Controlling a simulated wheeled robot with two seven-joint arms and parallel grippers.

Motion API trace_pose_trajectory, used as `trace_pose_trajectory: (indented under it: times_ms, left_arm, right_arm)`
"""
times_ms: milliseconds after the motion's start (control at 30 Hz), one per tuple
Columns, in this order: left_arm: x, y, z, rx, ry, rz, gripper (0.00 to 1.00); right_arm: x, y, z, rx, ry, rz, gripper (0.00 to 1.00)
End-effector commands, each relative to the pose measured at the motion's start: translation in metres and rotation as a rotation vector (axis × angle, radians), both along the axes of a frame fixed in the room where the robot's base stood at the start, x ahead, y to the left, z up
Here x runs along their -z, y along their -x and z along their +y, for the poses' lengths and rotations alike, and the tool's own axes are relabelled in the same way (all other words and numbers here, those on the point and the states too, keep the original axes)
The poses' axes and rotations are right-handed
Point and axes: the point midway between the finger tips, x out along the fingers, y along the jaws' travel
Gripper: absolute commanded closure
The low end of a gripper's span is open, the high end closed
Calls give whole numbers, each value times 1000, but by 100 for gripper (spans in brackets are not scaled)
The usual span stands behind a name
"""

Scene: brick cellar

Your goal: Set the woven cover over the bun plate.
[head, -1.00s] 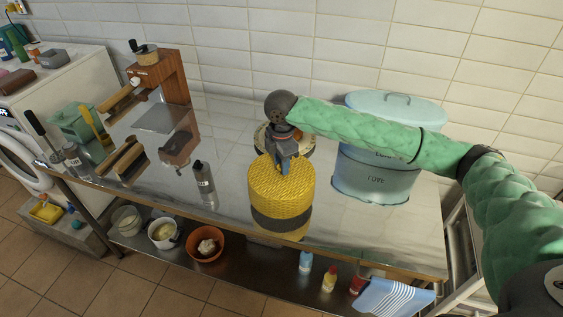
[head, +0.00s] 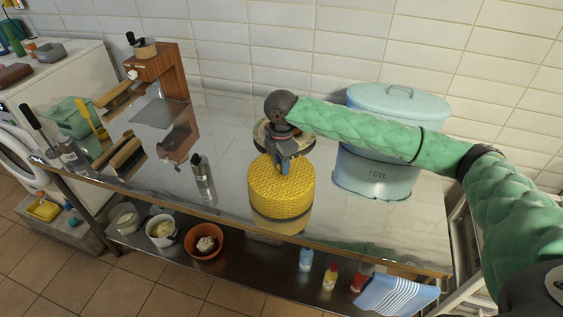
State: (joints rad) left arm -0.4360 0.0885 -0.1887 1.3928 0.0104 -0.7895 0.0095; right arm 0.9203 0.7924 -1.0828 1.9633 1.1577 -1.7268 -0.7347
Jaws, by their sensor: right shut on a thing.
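The yellow woven cover (head: 280,196) is a round drum shape in the middle of the metal table. My right gripper (head: 284,167) is shut on the top of the cover from above. The cover is upright and sits on or very close to the shiny tabletop, with its reflection right below it. A round plate with a pale, dark-edged rim (head: 262,139) is just behind the cover. My right gripper and the cover hide much of this plate, and I cannot make out buns on it. My left gripper is out of view.
A pale blue lidded bin (head: 385,130) stands right of the plate. A grey bottle (head: 203,178) stands left of the cover. A wooden grinder stand (head: 160,78) and green box (head: 72,118) are farther left. Bowls, including an orange one (head: 204,242), sit on the lower shelf.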

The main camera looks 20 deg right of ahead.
Motion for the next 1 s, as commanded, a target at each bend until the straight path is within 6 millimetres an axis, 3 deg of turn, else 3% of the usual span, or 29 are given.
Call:
trace_pose_trajectory:
  times_ms: [1000]
  left_arm:
    - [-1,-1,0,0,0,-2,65]
  right_arm:
    - [11,0,0,0,0,0,100]
